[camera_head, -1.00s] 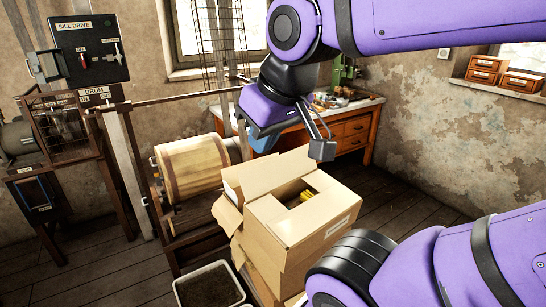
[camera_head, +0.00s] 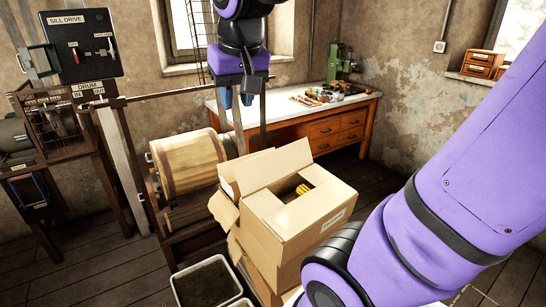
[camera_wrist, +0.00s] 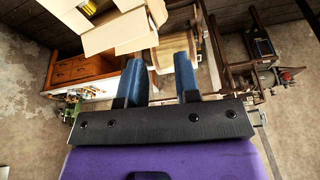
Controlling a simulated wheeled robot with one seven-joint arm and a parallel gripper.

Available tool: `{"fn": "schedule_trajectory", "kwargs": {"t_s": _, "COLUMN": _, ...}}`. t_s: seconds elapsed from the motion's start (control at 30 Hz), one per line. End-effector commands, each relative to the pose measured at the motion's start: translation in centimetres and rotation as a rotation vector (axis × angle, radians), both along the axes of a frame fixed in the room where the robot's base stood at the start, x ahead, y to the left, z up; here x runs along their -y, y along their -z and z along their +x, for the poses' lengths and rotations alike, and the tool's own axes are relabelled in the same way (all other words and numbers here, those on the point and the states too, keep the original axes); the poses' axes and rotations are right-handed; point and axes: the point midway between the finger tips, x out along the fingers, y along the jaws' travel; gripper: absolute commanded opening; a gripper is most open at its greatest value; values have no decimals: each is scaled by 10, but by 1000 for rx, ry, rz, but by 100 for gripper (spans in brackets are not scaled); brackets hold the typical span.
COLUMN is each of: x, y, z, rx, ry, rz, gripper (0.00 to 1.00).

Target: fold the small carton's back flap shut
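The small brown carton (camera_head: 300,220) stands on top of another carton. Its top is partly open, with a yellow thing (camera_head: 303,190) inside. One flap (camera_head: 280,165) stands up along its far side, and another (camera_head: 224,209) sticks out at the left. The carton's pale flaps (camera_wrist: 120,33) also show at the top of the wrist view. My gripper (camera_head: 237,101) hangs fingers-down behind and left of the carton, above the far flap and apart from it. In the wrist view its two blue fingers (camera_wrist: 160,72) are spread with nothing between them.
A wooden drum (camera_head: 188,165) on a frame stands left of the carton. A workbench (camera_head: 330,135) with small tools is behind it. A white-rimmed bin (camera_head: 207,285) sits at the front left. My purple arm fills the right side.

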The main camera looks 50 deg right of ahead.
Motion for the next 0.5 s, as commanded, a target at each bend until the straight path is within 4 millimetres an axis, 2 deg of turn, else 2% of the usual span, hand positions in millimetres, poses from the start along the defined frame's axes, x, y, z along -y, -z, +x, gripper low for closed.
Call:
{"fn": "schedule_trajectory", "kwargs": {"t_s": 0.03, "x": 8, "y": 0, "z": 16, "rx": -23, "ry": 44, "rz": 0, "gripper": 30}}
{"fn": "schedule_trajectory", "kwargs": {"t_s": 0.27, "x": 47, "y": 7, "z": 82, "rx": -100, "ry": 255, "rz": -7, "gripper": 30}}
{"fn": "schedule_trajectory", "kwargs": {"t_s": 0.5, "x": 95, "y": 30, "z": 147, "rx": -170, "ry": 473, "rz": -29, "gripper": 30}}
